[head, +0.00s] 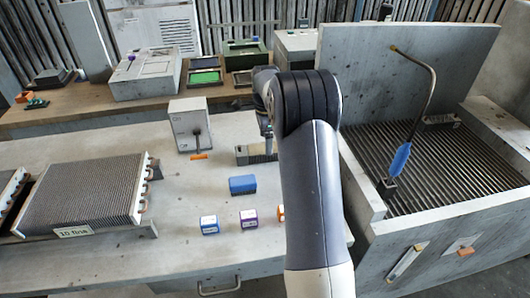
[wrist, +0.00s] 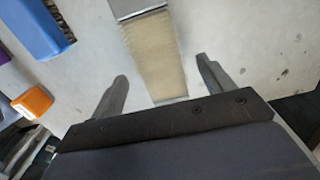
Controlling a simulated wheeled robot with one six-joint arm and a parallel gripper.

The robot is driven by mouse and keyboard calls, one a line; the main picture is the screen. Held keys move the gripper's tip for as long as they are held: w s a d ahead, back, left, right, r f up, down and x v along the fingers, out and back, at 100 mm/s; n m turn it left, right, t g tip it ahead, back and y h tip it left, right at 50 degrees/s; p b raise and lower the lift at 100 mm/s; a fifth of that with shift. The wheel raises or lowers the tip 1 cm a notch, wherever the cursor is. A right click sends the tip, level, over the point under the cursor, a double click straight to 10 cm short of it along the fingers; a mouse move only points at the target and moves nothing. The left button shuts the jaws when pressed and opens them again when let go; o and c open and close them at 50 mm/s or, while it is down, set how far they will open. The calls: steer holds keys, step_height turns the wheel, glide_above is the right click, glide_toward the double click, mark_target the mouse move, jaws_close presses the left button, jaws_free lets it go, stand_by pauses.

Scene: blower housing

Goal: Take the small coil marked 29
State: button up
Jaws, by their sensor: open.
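A small finned block (head: 243,155), which looks like a small coil, lies on the light work table, partly hidden behind my arm in the head view. In the wrist view a beige ribbed block with grey metal ends (wrist: 152,50) lies between and beyond my fingertips; it looks like the same piece. No number can be read on it. My gripper (wrist: 162,68) is open and empty, its two fingers on either side of the block's line. I cannot tell its height above the block. A large finned coil (head: 85,195) at left bears a label that seems to read 10 fins.
A blue block (head: 242,185), a blue box (head: 209,225) and a purple box (head: 249,218) lie in front of the small block. An orange box (wrist: 33,102) is near my gripper. A grey switch box (head: 189,124) stands behind left. A walled grated basin (head: 445,165) is at right.

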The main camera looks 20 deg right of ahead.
step_height(320, 180, down, 4)
steer(key=shift+a+f+p, duration=0.15)
steer(key=shift+f+p, duration=0.1)
steer(key=shift+p, duration=0.1)
steer(key=shift+c, duration=0.2)
steer(key=c, duration=1.3)
step_height(320, 180, up, 10)
steer(key=shift+r+b, duration=0.1)
steer(key=shift+b, duration=0.3)
steer(key=shift+c, duration=0.2)
